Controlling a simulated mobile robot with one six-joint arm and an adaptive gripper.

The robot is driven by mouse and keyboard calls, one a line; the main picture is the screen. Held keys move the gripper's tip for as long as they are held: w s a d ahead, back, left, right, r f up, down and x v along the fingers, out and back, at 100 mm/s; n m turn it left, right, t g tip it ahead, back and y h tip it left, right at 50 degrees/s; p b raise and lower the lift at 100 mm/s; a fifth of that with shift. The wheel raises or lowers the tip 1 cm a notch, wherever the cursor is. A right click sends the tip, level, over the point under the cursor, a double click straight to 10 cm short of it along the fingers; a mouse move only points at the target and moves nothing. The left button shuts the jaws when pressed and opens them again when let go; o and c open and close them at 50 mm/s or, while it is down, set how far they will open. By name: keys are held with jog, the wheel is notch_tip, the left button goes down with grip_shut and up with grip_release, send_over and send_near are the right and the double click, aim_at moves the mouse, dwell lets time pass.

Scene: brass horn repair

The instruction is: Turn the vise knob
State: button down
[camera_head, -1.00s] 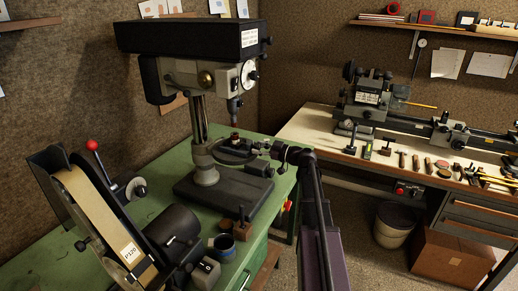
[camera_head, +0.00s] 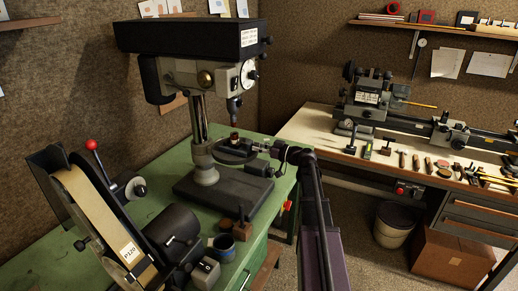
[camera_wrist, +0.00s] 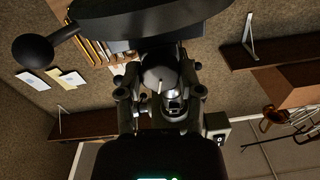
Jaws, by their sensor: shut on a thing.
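The small dark vise (camera_head: 236,151) sits on the drill press table, with a small brownish piece standing at its top. My gripper (camera_head: 272,148) reaches it from the right, at the vise's right end. In the wrist view my gripper (camera_wrist: 160,92) has one finger on each side of a rounded grey knob (camera_wrist: 158,74), shut on it. The knob is mostly hidden by the fingers in the head view. The dark round drill press table (camera_wrist: 150,12) fills the top of the wrist view.
The drill press (camera_head: 195,40) rises over the vise, its chuck just above. A ball-ended lever (camera_wrist: 32,50) sticks out at the left of the wrist view.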

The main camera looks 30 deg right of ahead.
jog(key=m, duration=0.4)
jog(key=shift+m, duration=0.3)
jog(key=m, duration=0.4)
jog(key=shift+m, duration=0.3)
jog(key=shift+c, duration=1.3)
grip_release()
jog(key=shift+a, duration=0.1)
jog(key=shift+n, duration=0.4)
